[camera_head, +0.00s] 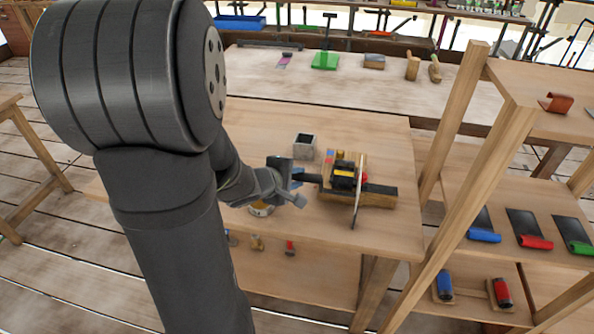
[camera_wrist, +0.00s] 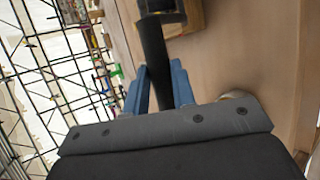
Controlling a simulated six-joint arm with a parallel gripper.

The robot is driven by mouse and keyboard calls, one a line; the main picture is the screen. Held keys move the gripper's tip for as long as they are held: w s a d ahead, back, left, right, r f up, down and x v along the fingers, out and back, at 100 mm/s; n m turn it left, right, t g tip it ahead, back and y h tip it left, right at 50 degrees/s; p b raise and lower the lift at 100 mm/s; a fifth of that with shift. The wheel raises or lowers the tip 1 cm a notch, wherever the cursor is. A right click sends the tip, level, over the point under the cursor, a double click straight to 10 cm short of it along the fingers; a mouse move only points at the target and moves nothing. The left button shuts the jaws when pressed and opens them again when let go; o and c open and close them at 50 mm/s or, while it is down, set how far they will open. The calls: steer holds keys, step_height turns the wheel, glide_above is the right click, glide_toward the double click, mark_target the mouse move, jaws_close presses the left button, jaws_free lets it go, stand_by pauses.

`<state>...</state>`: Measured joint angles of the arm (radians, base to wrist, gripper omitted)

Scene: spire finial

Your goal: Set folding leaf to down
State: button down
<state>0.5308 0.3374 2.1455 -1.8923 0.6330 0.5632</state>
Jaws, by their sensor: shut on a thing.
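My gripper (camera_head: 297,187), with blue fingers, is at the left side of a wooden fixture on the table. In the wrist view the fingers (camera_wrist: 161,88) are shut on a dark flat bar (camera_wrist: 154,60), one finger on each side. The bar reaches from the fingers to the fixture (camera_head: 350,197), which carries black, yellow, blue and red parts. A thin pale plate (camera_head: 358,192) stands nearly upright at the fixture's right. I cannot tell for sure which part is the folding leaf; the held bar may be it.
A grey open box (camera_head: 304,146) stands behind the gripper on the wooden table (camera_head: 255,125). A round can (camera_head: 261,209) sits just below the gripper. A wooden shelf (camera_head: 480,140) with coloured tools is at the right. Free tabletop lies in front of the fixture.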

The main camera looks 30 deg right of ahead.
steer(key=shift+s+a+f, duration=0.6)
steer(key=shift+s+f, duration=0.05)
steer(key=shift+f, duration=0.75)
steer(key=shift+s+a+f, duration=0.6)
steer(key=shift+a+f, duration=0.05)
steer(key=shift+f, duration=0.75)
steer(key=shift+s+a+f, duration=0.6)
steer(key=shift+s+f, duration=0.05)
steer(key=shift+f, duration=0.75)
steer(key=c, duration=1.2)
jaws_free()
steer(key=shift+a+r, duration=0.4)
steer(key=v, duration=1.6)
